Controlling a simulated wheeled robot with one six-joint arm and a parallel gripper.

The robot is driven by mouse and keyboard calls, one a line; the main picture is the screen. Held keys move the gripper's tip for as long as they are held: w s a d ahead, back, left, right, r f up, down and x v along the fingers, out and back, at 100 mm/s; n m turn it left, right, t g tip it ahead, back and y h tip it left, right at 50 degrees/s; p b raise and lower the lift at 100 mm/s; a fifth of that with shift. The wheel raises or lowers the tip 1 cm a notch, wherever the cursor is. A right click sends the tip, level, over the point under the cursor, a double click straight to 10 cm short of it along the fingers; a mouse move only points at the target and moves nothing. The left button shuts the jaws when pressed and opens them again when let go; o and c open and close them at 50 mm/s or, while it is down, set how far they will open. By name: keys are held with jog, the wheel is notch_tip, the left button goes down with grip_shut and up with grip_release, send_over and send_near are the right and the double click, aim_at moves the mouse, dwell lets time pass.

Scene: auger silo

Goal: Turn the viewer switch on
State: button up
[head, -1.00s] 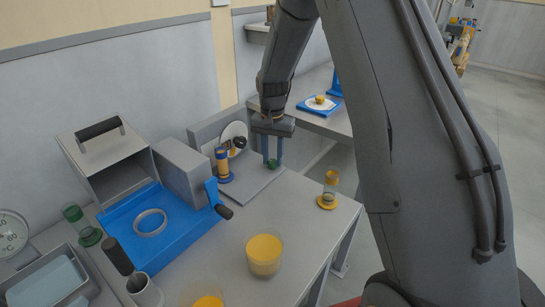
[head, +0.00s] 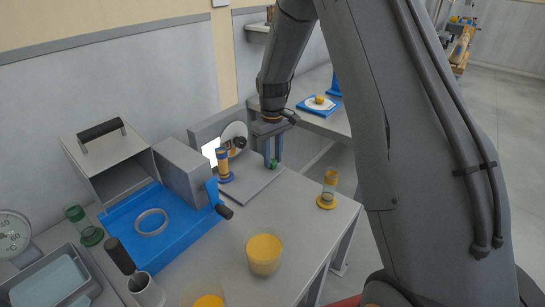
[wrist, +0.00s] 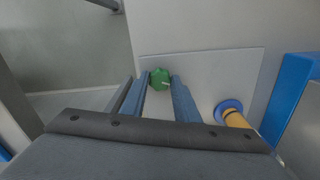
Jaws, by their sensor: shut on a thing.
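The viewer is a grey base plate (head: 257,180) with an upright panel behind it, on the bench in the head view. A bright white lit area (head: 210,151) shows on that panel, partly hidden by a blue-and-yellow vial. The green switch knob (head: 274,164) is at the right of the base plate; it also shows in the wrist view (wrist: 160,79), with a pale mark on it. My gripper (head: 273,158) points down from above, its two blue fingers on either side of the knob, shut on it.
The blue-and-yellow vial (head: 223,165) stands close left of my gripper, beside a round disc (head: 234,137). A blue machine with a crank (head: 220,203) is further left. A small amber vial (head: 328,189) and a yellow-filled cup (head: 264,254) stand on the bench.

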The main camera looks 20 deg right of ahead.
aim_at(272, 161)
jog(key=shift+w+r+n, duration=0.1)
jog(key=shift+n, duration=2.1)
jog(key=o, duration=1.1)
notch_tip(272, 161, up, 8)
jog(key=shift+f+b, duration=0.1)
jog(key=shift+b, duration=0.7)
